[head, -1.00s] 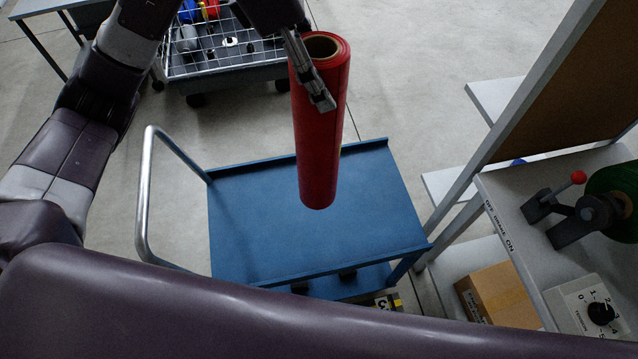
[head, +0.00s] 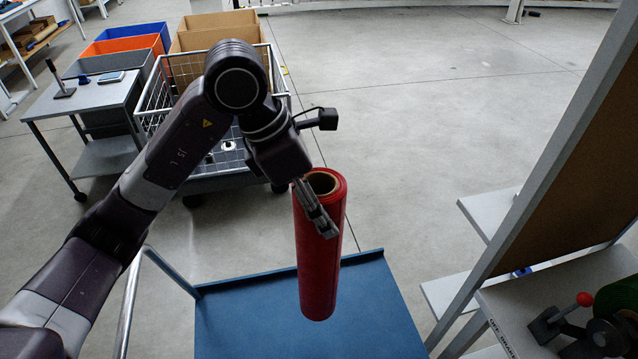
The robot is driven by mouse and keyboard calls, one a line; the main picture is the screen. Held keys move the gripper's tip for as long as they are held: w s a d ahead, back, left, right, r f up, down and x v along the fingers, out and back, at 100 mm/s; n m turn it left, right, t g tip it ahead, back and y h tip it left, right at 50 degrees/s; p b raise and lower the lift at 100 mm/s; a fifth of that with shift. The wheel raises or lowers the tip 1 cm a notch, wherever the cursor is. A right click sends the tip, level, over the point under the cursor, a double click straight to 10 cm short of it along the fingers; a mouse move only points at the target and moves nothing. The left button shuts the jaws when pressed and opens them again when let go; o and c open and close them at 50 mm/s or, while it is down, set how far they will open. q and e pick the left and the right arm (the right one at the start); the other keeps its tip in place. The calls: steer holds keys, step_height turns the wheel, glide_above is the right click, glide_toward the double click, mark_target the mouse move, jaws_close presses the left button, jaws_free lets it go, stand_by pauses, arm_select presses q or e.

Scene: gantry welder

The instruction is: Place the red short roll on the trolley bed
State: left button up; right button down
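The red short roll (head: 318,270) hangs upright in the head view, with its open cardboard core at the top. My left gripper (head: 318,212) is shut on the upper part of the roll; one finger shows on its near side and the other is hidden. The blue trolley bed (head: 240,320) lies below and behind the roll in the picture. The roll's lower end overlaps the bed in view; I cannot tell the exact gap beneath it.
A wire cart (head: 200,165) and a grey side table (head: 100,100) stand at the back left. A grey frame with a brown panel (head: 590,150) and a bench with a red-knobbed lever (head: 584,300) stand at the right. The visible bed surface is clear.

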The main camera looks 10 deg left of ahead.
mark_target(318, 259)
arm_select(q)
step_height(318, 259, down, 13)
steer(key=p, duration=0.2)
steer(key=shift+f+p, duration=0.15)
steer(key=shift+p, duration=0.25)
steer(key=shift+d, duration=0.1)
steer(key=o, duration=1.6)
steer(key=shift+f, duration=0.3)
steer(key=o, duration=0.5)
steer(key=shift+s+r, duration=0.1)
steer(key=shift+s, duration=0.05)
steer(key=shift+c, duration=0.2)
steer(key=shift+r, duration=0.1)
